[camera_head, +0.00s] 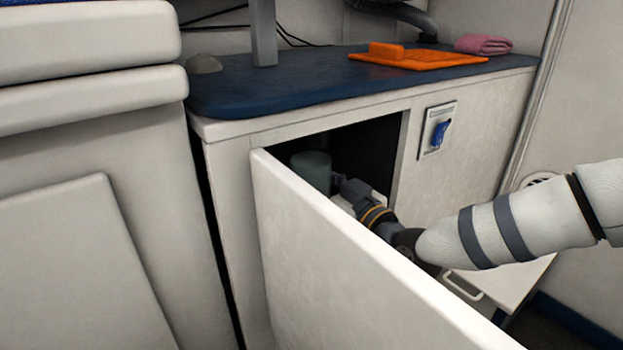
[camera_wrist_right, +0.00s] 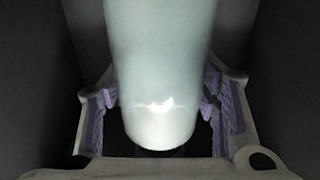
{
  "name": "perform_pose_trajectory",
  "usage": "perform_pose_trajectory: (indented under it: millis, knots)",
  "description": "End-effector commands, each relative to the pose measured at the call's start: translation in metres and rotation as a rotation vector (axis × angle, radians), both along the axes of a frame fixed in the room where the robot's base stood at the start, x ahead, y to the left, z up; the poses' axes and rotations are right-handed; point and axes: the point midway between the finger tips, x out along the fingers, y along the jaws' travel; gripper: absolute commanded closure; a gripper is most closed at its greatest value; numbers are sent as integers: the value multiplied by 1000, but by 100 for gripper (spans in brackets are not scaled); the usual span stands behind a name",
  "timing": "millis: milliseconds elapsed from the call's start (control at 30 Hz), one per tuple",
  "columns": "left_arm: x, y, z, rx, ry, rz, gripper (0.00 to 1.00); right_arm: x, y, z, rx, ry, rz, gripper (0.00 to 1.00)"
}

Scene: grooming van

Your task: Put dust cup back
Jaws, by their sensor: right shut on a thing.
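The dust cup (camera_head: 312,168) is a pale grey-green, translucent cylinder inside the dark cabinet opening in the head view. It also fills the middle of the right wrist view (camera_wrist_right: 163,65), with its rounded end towards the camera. My right gripper (camera_head: 338,186) reaches into the opening over the open door and is shut on the cup. In the wrist view its purple-padded fingers (camera_wrist_right: 163,105) stand on either side of the cup. The cup's lower part is hidden by the door, and what it rests on cannot be seen. My left gripper is not in view.
The white cabinet door (camera_head: 340,260) stands open in front of the opening. A blue worktop (camera_head: 300,88) above carries an orange tray (camera_head: 420,59) and a folded pink towel (camera_head: 483,45). A blue switch (camera_head: 440,133) is right of the opening. A lower flap or drawer (camera_head: 505,284) stands out at right.

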Motion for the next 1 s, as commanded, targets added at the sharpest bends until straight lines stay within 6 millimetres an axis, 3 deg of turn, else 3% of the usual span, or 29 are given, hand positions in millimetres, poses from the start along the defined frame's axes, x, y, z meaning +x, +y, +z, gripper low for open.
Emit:
perform_pose_trajectory:
  millis: [33, 100, 133, 433, 567, 1000]
  knots:
    - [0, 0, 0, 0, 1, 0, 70, 0, 0, -1, 0, 0, 0, 42]
    - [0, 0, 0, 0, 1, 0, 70, 0, 0, 0, 0, 0, 0, 26]
    - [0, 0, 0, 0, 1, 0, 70, 0, 0, 0, 0, 0, 0, 24]
    - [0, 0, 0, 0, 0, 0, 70, 0, 0, 1, 1, -1, 0, 24]
    - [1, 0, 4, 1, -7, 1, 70, -2, -1, 16, 1, -3, 1, 24]
    - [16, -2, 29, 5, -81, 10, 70, -87, -63, 15, 0, -1, -1, 24]
